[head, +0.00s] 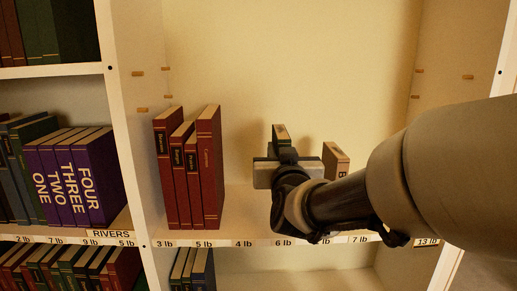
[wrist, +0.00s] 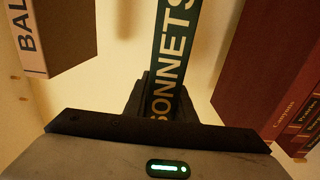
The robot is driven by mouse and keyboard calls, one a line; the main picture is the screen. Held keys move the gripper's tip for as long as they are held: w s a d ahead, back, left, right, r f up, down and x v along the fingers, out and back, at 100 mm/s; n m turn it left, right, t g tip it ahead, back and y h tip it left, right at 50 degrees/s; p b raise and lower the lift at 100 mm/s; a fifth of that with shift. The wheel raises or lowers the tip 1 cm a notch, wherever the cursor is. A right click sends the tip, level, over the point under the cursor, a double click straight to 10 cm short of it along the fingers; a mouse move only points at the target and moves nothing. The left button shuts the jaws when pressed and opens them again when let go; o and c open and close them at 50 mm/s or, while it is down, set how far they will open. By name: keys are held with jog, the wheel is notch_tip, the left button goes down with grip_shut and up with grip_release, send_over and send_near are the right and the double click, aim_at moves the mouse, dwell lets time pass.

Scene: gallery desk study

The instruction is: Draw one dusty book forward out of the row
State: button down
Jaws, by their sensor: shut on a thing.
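A slim dark green book lettered SONNETS (wrist: 175,45) stands in my gripper (wrist: 163,100), which is shut on its spine. In the head view only the top of the green book (head: 280,132) shows above my gripper (head: 287,155); the rest is hidden behind it. A pale-spined book (head: 336,160) stands to its right, apart from it. In the wrist view its spine reads BAL (wrist: 28,40). Dark red books (head: 208,165) stand at the left of the same shelf, with a gap before the green one. I cannot tell dust on any book.
The shelf edge (head: 240,243) carries weight labels. A white upright (head: 130,150) divides this bay from purple numbered books (head: 95,180) at the left. More books (head: 192,270) stand on the shelf below. Bare shelf lies between the red books and my gripper.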

jog(key=shift+s+f+b, duration=0.45)
jog(key=shift+f+b, duration=0.25)
jog(key=shift+f, duration=0.15)
jog(key=shift+s+f+b, duration=0.4)
jog(key=shift+f+b, duration=0.3)
jog(key=shift+f, duration=0.1)
jog(key=shift+s+f+b, duration=0.45)
jog(key=shift+f+b, duration=0.25)
jog(key=shift+f, duration=0.35)
jog(key=c, duration=1.4)
grip_release()
jog(key=shift+f, duration=0.1)
jog(key=shift+s, duration=0.15)
